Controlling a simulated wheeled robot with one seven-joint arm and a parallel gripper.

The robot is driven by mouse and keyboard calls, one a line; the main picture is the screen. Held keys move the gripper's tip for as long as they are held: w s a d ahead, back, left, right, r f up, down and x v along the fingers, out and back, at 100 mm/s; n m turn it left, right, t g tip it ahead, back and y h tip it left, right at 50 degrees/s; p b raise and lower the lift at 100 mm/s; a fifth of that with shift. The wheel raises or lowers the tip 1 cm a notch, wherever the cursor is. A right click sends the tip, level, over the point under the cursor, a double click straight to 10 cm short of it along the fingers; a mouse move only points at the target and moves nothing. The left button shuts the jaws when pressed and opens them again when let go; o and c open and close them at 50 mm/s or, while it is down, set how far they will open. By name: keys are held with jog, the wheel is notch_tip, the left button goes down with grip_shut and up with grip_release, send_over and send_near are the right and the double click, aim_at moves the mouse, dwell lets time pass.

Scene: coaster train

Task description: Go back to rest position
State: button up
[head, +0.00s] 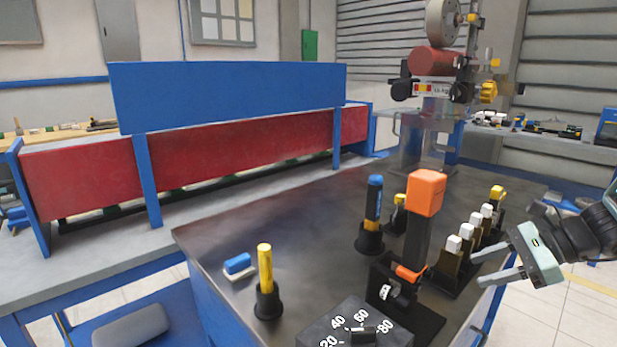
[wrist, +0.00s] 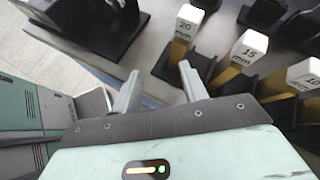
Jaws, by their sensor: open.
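My gripper (head: 478,269) is at the right side of the dark workbench (head: 215,235) in the head view, its fingers pointing left toward the row of white-topped blocks (head: 453,244). It is open with nothing between the fingers. In the wrist view the gripper (wrist: 160,68) shows two separate grey fingertips. Just beyond them, slightly to the right, stands the white-topped block marked 20 mm (wrist: 187,18), apart from the fingers. The block marked 15 mm (wrist: 247,47) stands to its right.
An orange-topped black device (head: 425,195) stands left of the blocks. A blue-handled tool (head: 374,200), a yellow-handled tool (head: 265,268) and a blue-and-white eraser (head: 238,265) are farther left. A dial box (head: 318,325) is at the front. A tall machine (head: 436,62) stands behind.

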jog(key=s+a+f+n+g+h, duration=0.2)
jog(key=s+a+n+g+h, duration=0.2)
jog(key=s+n+h, duration=0.55)
jog(key=s+a+r+n+p, duration=0.2)
jog(key=s+a+r+n, duration=0.2)
jog(key=s+a+n, duration=0.3)
jog(key=s+a+r+n+p, duration=0.2)
jog(key=s+a+r+n, duration=0.2)
jog(key=s+a+n, duration=0.3)
jog(key=a+n, duration=0.4)
jog(key=a, duration=0.1)
jog(key=shift+a+g, duration=0.3)
jog(key=shift+n, duration=0.25)
